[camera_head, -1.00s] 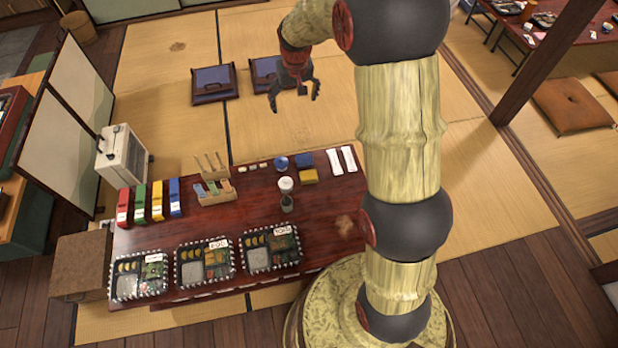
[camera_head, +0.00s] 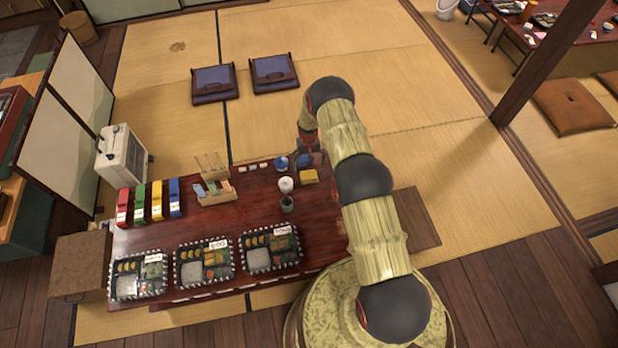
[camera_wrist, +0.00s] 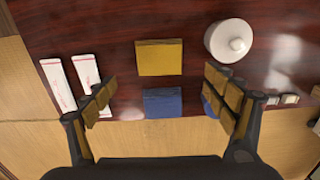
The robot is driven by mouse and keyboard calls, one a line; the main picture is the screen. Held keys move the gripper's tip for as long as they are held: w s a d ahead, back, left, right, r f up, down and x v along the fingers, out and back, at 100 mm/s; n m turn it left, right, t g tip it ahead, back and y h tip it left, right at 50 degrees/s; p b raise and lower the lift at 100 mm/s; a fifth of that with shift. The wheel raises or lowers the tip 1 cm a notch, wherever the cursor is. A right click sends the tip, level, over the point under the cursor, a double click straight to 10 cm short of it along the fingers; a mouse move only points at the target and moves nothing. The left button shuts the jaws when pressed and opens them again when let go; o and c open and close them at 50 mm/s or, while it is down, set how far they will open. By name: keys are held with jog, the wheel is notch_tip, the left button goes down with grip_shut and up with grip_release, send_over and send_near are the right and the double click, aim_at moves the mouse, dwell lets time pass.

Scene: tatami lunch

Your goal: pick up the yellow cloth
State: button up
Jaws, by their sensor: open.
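The yellow cloth (camera_head: 309,177) lies flat and folded on the dark red table (camera_head: 232,225). In the wrist view the yellow cloth (camera_wrist: 159,57) is a neat rectangle ahead of my gripper (camera_wrist: 161,80), with a folded blue cloth (camera_wrist: 162,102) nearer, between the fingers. My gripper is open and empty above the table; the two fingers stand apart on either side of the cloths. In the head view my gripper (camera_head: 311,149) is over the blue cloth (camera_head: 304,160), partly hidden by my arm.
A white round lidded item (camera_wrist: 231,42) stands right of the yellow cloth. Two white paper packets (camera_wrist: 72,78) lie to the left. Bento boxes (camera_head: 204,262) line the table's front, and coloured boxes (camera_head: 156,199) stand at its left.

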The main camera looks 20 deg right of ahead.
aim_at(309, 175)
jog(key=f+b, duration=0.1)
jog(key=f, duration=0.1)
jog(key=f+b, duration=0.1)
jog(key=f, duration=0.2)
jog(key=f+b, duration=0.1)
jog(key=f, duration=0.2)
jog(key=shift+s+f+b, duration=0.2)
jog(key=shift+s+b, duration=0.1)
jog(key=shift+s, duration=0.05)
jog(key=c, duration=0.3)
jog(key=c, duration=0.7)
jog(key=shift+c, duration=0.6)
jog(key=shift+r, duration=0.1)
notch_tip(309, 175, up, 10)
jog(key=p, duration=0.4)
